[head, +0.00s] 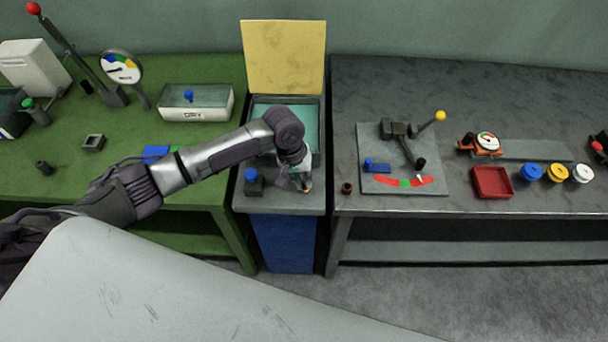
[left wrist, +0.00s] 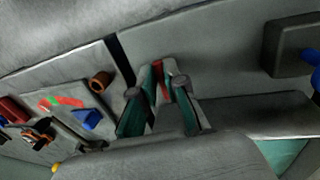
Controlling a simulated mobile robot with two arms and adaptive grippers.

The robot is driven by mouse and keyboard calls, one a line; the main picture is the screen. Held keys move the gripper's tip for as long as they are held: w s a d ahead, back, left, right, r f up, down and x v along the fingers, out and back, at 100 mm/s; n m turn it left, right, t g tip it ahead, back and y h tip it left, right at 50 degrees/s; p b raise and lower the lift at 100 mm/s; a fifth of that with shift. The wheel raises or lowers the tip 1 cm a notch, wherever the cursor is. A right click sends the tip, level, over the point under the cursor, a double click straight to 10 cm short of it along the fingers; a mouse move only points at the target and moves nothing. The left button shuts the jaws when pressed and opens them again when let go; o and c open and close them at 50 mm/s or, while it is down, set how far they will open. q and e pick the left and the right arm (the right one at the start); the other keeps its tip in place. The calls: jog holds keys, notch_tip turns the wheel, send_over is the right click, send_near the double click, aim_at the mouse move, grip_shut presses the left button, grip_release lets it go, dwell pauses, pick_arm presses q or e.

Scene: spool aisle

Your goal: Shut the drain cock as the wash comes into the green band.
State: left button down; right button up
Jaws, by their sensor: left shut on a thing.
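The wash tank (head: 321,135) stands in the middle under a raised yellow panel, with teal liquid in it. My left gripper (head: 302,184) reaches down to the ledge in front of the tank. In the left wrist view its fingers (left wrist: 160,92) are shut on a small red piece (left wrist: 159,68), seemingly the drain cock's handle; the fingers hide most of it, so its turn cannot be told. A red-green-red band (head: 404,182) with a pointer lies on the grey plate to the right. My right gripper is out of view.
A dark block with a blue knob (head: 251,175) stands just left of the gripper. A small brown cup (head: 347,187) is on the right bench. A round dial (head: 121,67) and DRY box (head: 196,103) stand on the green bench. A red tray (head: 492,182) is far right.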

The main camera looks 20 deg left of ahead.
pick_arm(q)
jog(key=c, duration=1.2)
grip_release()
jog(key=shift+r, duration=0.1)
notch_tip(320, 180, up, 12)
jog(key=a, duration=0.2)
jog(key=shift+s+a+f, duration=0.15)
jog(key=shift+s+f, duration=0.05)
jog(key=shift+s, duration=0.15)
